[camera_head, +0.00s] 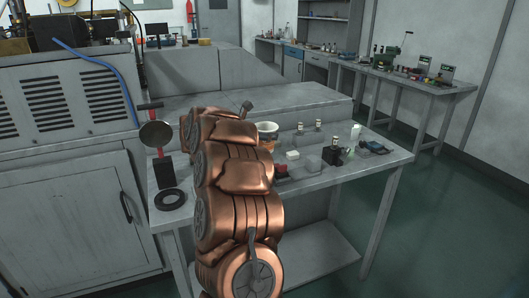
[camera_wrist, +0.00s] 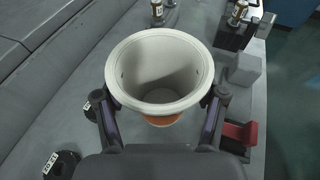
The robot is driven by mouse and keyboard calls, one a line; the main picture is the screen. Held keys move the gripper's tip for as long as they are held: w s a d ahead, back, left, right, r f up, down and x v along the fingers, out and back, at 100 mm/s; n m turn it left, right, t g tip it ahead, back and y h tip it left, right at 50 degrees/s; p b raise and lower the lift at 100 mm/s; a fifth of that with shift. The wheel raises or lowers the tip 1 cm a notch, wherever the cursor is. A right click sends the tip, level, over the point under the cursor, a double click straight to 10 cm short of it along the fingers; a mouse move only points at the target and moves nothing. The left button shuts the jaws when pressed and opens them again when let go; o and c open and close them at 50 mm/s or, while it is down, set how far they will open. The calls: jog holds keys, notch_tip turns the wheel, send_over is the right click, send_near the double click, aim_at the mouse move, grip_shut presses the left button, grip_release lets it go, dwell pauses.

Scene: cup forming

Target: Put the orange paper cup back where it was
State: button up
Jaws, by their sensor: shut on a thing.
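The orange paper cup (camera_wrist: 161,122) is seen from above in the wrist view, with a wide white rim, a white empty inside and a strip of orange outer wall below the rim. My gripper (camera_wrist: 160,104) has one finger on each side of the cup, just under the rim, and is shut on it. The cup looks upright. I cannot tell whether its base touches the table. In the head view the cup's white rim (camera_head: 267,127) shows just right of my copper-coloured arm, which hides my gripper and part of the cup.
The grey workbench (camera_head: 345,165) holds small bottles (camera_head: 318,125), a black block (camera_head: 332,155) and a white block (camera_head: 292,155). A grey cube (camera_wrist: 244,72) and a red part (camera_wrist: 240,134) lie right of the cup. Black labelled weights (camera_wrist: 62,166) lie left. A black ring (camera_head: 170,199) is at front left.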

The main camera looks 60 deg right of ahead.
jog(key=shift+f, duration=2.7)
jog(key=shift+f, duration=0.2)
jog(key=o, duration=0.6)
jog(key=shift+r, duration=0.1)
jog(key=shift+r, duration=0.15)
jog(key=shift+a, duration=0.2)
jog(key=shift+b+v, duration=0.55)
jog(key=shift+v, duration=2.95)
